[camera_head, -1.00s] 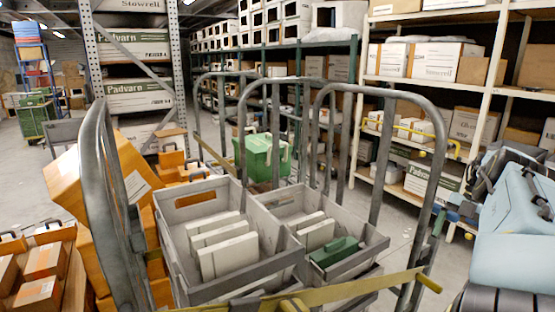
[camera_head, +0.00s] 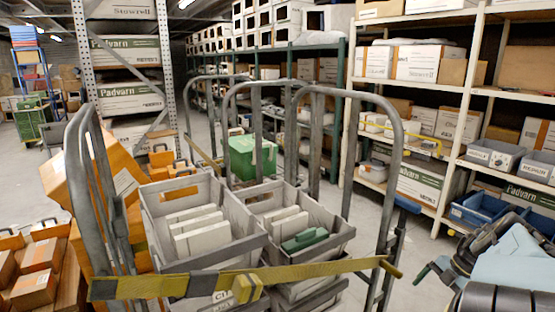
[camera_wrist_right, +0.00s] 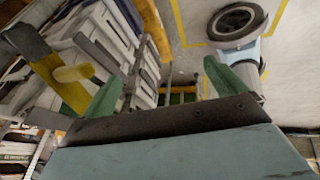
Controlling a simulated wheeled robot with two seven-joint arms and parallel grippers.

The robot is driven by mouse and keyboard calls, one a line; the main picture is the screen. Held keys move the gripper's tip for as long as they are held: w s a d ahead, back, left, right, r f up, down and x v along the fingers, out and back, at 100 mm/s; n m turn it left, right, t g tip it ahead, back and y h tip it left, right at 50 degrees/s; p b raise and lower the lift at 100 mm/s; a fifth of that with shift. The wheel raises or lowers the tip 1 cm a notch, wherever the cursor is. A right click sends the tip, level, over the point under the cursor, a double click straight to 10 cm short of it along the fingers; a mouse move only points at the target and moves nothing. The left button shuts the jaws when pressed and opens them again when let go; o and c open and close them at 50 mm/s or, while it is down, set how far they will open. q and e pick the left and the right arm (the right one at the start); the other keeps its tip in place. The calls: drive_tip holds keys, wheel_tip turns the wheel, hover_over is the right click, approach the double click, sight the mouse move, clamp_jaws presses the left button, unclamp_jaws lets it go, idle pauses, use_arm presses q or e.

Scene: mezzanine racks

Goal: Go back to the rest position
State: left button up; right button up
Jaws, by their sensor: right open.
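My right gripper (camera_wrist_right: 160,72) is open, with two green fingers spread apart and nothing between them in the right wrist view. In the head view my right arm is folded low at the right edge, to the right of the trolley. My left gripper is not in view. A grey tube-framed trolley (camera_head: 388,105) carries two grey crates (camera_head: 205,255) side by side. They hold white boxes (camera_head: 200,233) and a green item (camera_head: 304,240). A yellow strap (camera_head: 215,284) runs across the front of the trolley, with a yellow buckle on it.
Orange cases (camera_head: 65,180) and brown boxes (camera_head: 38,288) stand at the left. A green case (camera_head: 252,157) stands behind the crates. A white rack (camera_head: 475,85) with cartons and blue bins (camera_head: 480,212) is at the right. Bare floor (camera_head: 375,222) shows between trolley and rack.

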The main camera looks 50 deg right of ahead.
drive_tip(key=a+f+m+t+h+p, duration=0.1)
drive_tip(key=a+f+m+h, duration=0.15)
drive_tip(key=a+f, duration=0.75)
drive_tip(key=a+f+m+t+h+p, duration=0.1)
drive_tip(key=a+f+m, duration=0.2)
drive_tip(key=a+f, duration=0.75)
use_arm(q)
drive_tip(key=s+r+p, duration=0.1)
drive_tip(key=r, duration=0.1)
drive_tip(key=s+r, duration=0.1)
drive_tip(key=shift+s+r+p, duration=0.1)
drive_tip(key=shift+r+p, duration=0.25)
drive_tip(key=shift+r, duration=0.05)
use_arm(e)
drive_tip(key=s+a+f+m+g, duration=0.1)
drive_tip(key=a+f, duration=0.3)
drive_tip(key=a, duration=0.5)
drive_tip(key=s+a+f+m+g, duration=0.2)
drive_tip(key=s+a+f, duration=0.1)
drive_tip(key=a, duration=0.7)
drive_tip(key=s+a+f+m+g, duration=0.2)
drive_tip(key=a+f, duration=0.3)
drive_tip(key=a, duration=0.5)
drive_tip(key=shift+s+a+f+m, duration=0.15)
drive_tip(key=shift+s+f+m, duration=0.1)
drive_tip(key=shift+s+m, duration=0.1)
